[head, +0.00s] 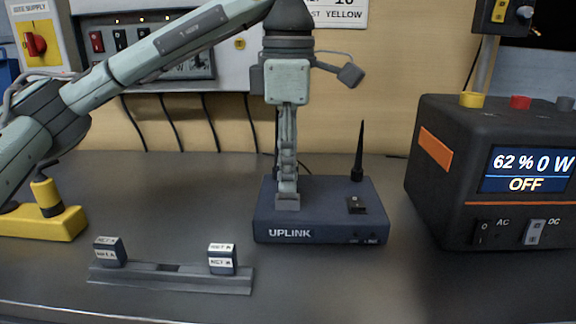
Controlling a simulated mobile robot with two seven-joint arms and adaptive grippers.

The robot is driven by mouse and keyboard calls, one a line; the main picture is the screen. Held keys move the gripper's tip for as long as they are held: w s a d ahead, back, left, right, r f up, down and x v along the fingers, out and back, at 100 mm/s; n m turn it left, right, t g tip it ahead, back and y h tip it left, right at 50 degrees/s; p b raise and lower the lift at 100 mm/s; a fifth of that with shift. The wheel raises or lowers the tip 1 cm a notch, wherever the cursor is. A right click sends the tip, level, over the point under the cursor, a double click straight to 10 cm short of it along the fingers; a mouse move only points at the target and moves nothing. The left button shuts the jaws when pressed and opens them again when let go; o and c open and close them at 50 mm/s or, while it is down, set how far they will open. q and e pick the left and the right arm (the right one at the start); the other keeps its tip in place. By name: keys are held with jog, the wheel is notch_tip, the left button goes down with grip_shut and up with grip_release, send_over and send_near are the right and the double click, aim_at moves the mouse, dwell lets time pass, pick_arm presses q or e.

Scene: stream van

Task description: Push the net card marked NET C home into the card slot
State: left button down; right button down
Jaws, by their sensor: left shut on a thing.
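My left gripper (288,193) reaches down from above onto the top of the dark blue UPLINK box (315,234), left of its middle. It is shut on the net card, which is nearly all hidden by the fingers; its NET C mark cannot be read. The card slot is hidden under the fingertips, so I cannot tell how deep the card sits. My right gripper is not in view.
A grey rack (170,279) in front holds the NET A card (109,251) at left and the NET B card (222,259) at right, with a bare gap between. An antenna (359,155) rises from the box's back right. A power unit (455,190) stands right.

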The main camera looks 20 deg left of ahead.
pick_arm(q)
jog(key=shift+f+b, duration=0.55)
jog(key=shift+f, duration=0.35)
jog(key=c, duration=1.4)
grip_release()
jog(key=shift+r, duration=0.1)
notch_tip(320, 180, up, 12)
